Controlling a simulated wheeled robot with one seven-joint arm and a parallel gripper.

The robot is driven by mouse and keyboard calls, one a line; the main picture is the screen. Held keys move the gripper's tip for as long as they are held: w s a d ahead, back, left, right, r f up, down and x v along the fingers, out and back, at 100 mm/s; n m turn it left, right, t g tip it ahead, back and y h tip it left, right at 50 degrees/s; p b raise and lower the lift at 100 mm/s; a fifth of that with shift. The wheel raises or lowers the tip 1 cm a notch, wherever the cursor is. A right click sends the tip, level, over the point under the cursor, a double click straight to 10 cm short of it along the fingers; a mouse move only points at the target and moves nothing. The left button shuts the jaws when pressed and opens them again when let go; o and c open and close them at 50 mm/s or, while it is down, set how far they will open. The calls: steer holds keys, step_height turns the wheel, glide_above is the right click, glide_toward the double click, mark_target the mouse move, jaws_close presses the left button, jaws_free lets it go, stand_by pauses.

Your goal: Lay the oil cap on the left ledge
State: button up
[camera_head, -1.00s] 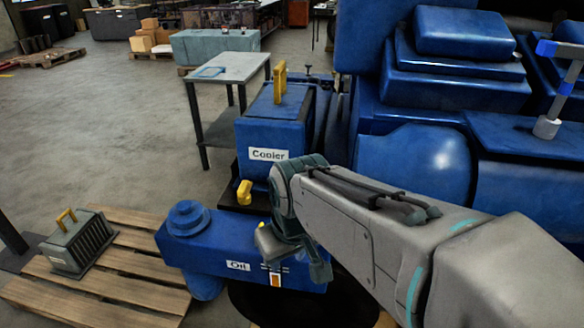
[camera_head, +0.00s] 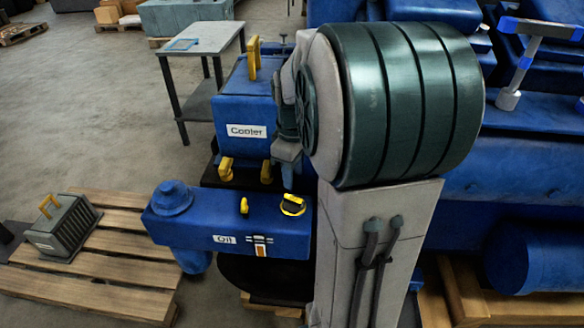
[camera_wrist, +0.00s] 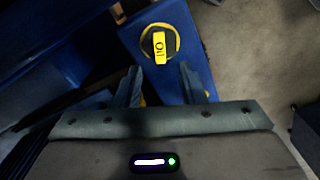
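The oil cap (camera_head: 293,205) is a round black cap with a yellow rim and a yellow bar handle. It sits on the right part of the top of the blue housing labelled Oil (camera_head: 190,228). In the wrist view the cap (camera_wrist: 173,42) shows ahead of the fingertips, its handle reading "Oil". My gripper (camera_wrist: 160,76) is open and empty, its two fingers apart with a gap to the cap. In the head view my gripper (camera_head: 287,172) is above and behind the cap, partly hidden by my arm. I cannot tell which surface is the left ledge.
A blue Cooler box (camera_head: 240,108) with a yellow handle stands behind the Oil housing. A small yellow handle (camera_head: 244,205) stands left of the cap. A wooden pallet (camera_head: 115,275) bears a grey finned box (camera_head: 62,228). A grey table (camera_head: 205,38) stands behind; the floor left is open.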

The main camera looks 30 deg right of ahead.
mark_target(293, 198)
step_height(293, 198, down, 8)
steer(key=b, duration=0.5)
steer(key=shift+r, duration=0.2)
steer(key=shift+c, duration=0.3)
jaws_close()
